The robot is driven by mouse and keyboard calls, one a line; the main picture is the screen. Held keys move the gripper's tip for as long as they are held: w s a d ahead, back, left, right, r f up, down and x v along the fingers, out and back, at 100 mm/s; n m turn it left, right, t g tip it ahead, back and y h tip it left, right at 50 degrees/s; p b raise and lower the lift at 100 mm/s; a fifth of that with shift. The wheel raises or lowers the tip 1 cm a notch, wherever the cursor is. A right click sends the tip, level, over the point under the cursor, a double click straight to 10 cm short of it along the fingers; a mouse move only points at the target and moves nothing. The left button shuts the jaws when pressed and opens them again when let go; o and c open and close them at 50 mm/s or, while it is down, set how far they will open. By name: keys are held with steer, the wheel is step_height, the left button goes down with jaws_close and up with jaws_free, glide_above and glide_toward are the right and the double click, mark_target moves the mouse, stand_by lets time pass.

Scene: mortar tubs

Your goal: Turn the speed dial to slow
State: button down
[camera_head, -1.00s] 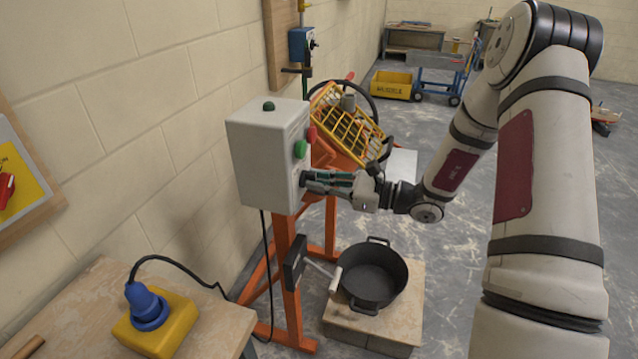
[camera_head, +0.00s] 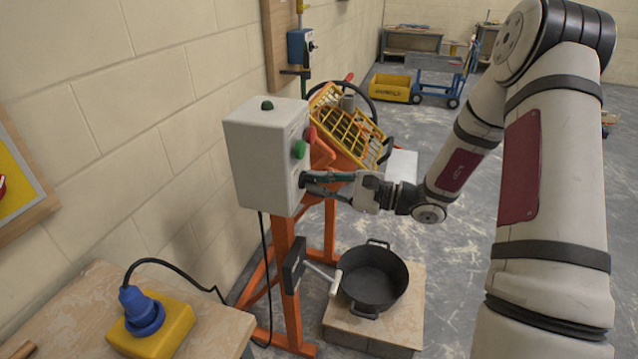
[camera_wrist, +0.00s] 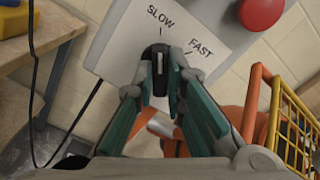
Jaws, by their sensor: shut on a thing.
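The speed dial (camera_wrist: 158,62) is a dark knob with a white pointer line, on a pale plate marked SLOW and FAST. My gripper (camera_wrist: 159,84) is shut on it, with one green-sided finger on each side. The pointer line stands upright in the wrist view and lines up with the tick under SLOW. The FAST tick is to its right. In the head view my gripper (camera_head: 307,181) meets the right face of the grey control box (camera_head: 262,160), hiding the dial there.
Above the dial are a green button (camera_head: 299,149) and a red button (camera_head: 310,134). An orange frame (camera_head: 289,290) carries the box, with a yellow grille (camera_head: 345,125) behind. A black pot (camera_head: 373,279) stands below. A yellow block with a blue plug (camera_head: 143,312) sits on the bench at left.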

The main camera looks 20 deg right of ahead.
steer(key=c, duration=1.6)
jaws_free()
steer(key=shift+c, duration=0.2)
steer(key=v, duration=1.2)
